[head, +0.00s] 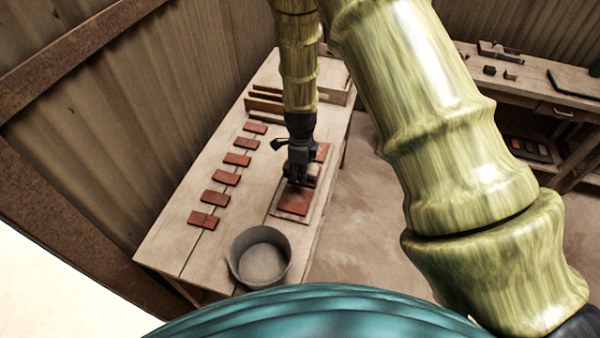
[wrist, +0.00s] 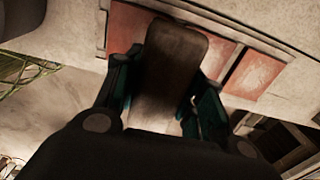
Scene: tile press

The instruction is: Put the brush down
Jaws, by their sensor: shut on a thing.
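My gripper (head: 299,172) is over the right side of the workbench, above a pale board (head: 288,217) that bears red tiles (head: 294,201). In the wrist view its two teal fingers (wrist: 160,92) are closed on the sides of a brown, round-cornered block, which appears to be the brush (wrist: 176,62). The brush hides part of the red tiles (wrist: 256,75) behind it. In the head view the brush is mostly lost against the dark gripper. I cannot tell whether it touches the tiles or the board.
A grey bucket (head: 260,258) stands at the bench's near end. Several red tiles (head: 226,179) lie in a row along the left of the workbench (head: 170,245). Wooden pieces (head: 266,100) stand at the far end. Another bench (head: 520,85) with tools is at right.

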